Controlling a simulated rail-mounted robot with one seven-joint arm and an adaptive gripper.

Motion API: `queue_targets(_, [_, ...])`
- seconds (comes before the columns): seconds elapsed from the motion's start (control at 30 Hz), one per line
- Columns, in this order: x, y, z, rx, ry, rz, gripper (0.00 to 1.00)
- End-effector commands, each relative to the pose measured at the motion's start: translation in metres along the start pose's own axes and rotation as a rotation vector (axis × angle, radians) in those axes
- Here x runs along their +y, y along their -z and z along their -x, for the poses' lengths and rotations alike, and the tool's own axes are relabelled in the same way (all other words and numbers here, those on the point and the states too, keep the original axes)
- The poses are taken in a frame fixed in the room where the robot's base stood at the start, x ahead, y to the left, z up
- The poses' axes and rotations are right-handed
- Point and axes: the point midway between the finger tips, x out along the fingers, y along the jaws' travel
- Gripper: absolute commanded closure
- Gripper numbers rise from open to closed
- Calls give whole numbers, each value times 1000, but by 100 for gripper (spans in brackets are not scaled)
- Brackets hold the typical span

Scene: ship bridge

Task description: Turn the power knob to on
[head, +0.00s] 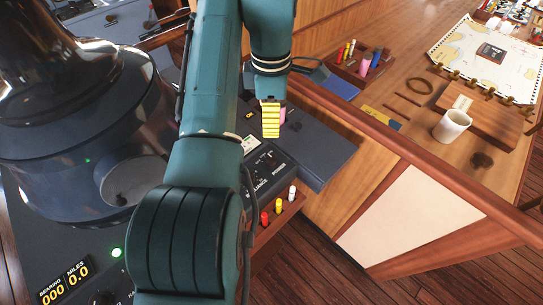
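The dark control panel (312,150) stands in the middle of the head view, partly behind my arm. The label POWER is printed on its near part, with a small dark power knob (268,161) beside it. The knob is too small to read which way it points. My gripper (270,120) hangs over the panel, just above and behind the knob in the picture. Its yellow ribbed end points down and appears apart from the knob. I cannot tell whether its fingers are open or shut.
Small red, yellow and white bottles (278,206) stand in a rack at the panel's near edge. A white mug (452,125), a wooden board (480,112) and a chart (490,55) lie on the wooden desk at right. A large dark round instrument (60,130) fills the left.

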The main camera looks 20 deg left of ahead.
Motion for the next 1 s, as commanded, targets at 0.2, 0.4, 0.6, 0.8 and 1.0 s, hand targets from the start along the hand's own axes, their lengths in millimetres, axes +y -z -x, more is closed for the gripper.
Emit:
queue_targets(0.2, [-1, 0, -50, 0, 3, -3, 42])
queue_targets(0.4, [-1, -1, -97, 0, 3, -4, 42])
queue_targets(0.6, [0, -1, -135, 0, 0, -5, 42])
queue_targets(0.8, [1, -1, -151, 0, -3, -5, 42])
queue_targets(1.0, [1, -1, -152, 0, -3, -5, 42])
